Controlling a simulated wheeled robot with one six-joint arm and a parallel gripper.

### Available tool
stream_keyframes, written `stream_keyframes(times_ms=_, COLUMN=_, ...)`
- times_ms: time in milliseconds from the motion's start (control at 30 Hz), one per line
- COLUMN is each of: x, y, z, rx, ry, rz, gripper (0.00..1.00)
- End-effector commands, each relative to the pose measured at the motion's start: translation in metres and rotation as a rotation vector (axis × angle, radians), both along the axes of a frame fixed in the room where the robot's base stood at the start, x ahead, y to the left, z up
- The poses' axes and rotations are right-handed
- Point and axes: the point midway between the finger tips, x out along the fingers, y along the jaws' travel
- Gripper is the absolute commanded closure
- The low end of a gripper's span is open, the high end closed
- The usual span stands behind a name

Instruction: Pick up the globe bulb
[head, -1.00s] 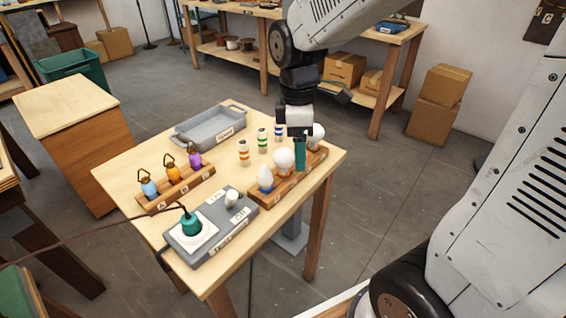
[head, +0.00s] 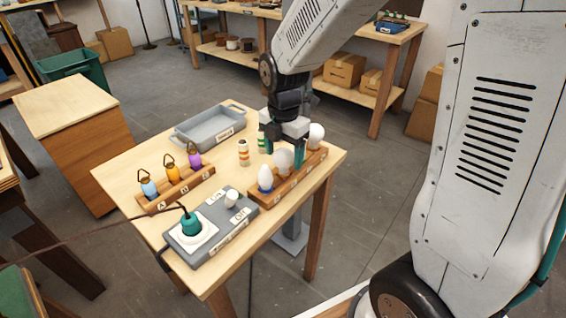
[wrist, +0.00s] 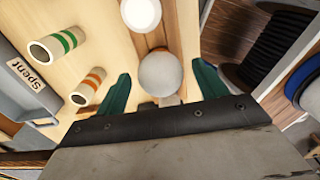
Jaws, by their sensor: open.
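The globe bulb (head: 284,160), round and white, sits in the middle of the wooden rack (head: 270,203) on the table. My gripper (head: 285,154) is above the rack, pointing down, with its teal fingers open around the bulb. In the wrist view the globe bulb (wrist: 160,74) lies between the two spread fingers, with gaps on both sides. The gripper holds nothing. The bulb's lower part is hidden in the wrist view.
A candle-shaped bulb (head: 265,178) and another white bulb (head: 316,136) flank it in the rack. Striped cylinders (head: 243,152) stand close behind. A grey tray (head: 190,139), a rack of coloured lamps (head: 150,208) and a switch box (head: 240,218) share the table.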

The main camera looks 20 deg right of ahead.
Motion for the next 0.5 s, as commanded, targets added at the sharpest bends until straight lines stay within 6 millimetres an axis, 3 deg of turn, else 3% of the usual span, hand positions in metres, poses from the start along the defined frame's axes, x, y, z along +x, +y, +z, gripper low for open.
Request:
stream_keyframes(times_ms=133, x=-0.001, y=0.000, z=-0.017, rx=0.000, ry=0.002, rz=-0.001, gripper=0.29)
stream_keyframes(times_ms=400, x=-0.001, y=0.000, z=-0.019, rx=0.000, ry=0.000, rz=-0.001, gripper=0.29)
stream_keyframes(times_ms=500, x=-0.001, y=0.000, z=-0.019, rx=0.000, ry=0.000, rz=-0.001, gripper=0.57)
